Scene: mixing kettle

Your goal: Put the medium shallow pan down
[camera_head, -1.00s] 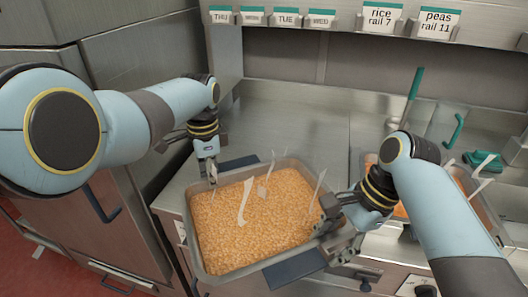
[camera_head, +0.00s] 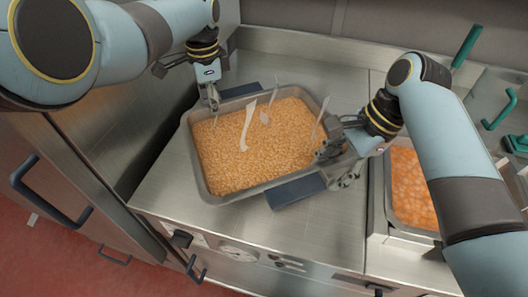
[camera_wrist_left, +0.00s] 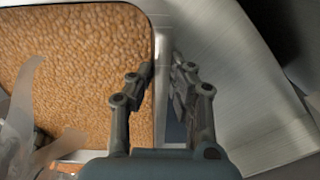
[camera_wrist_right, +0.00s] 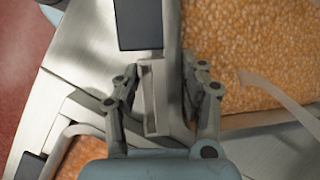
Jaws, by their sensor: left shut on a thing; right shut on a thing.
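The medium shallow pan (camera_head: 198,183) is a grey metal rectangular pan full of orange grains, with several pale strips sticking up from it. It is over the steel counter, and I cannot tell whether its bottom touches. My left gripper (camera_head: 212,98) is shut on its far left rim; the rim shows between the fingers in the left wrist view (camera_wrist_left: 165,75). My right gripper (camera_head: 330,160) is shut on its right side; its fingers in the right wrist view (camera_wrist_right: 160,80) straddle the rim. The pan's underside is hidden.
Dark blue flat pieces (camera_head: 297,191) lie along two pan sides. Another container of orange food (camera_head: 410,180) sits at the right, partly behind my right arm. The steel counter (camera_head: 160,190) is bare left of and before the pan. Knobs and a dial (camera_head: 238,253) line its front.

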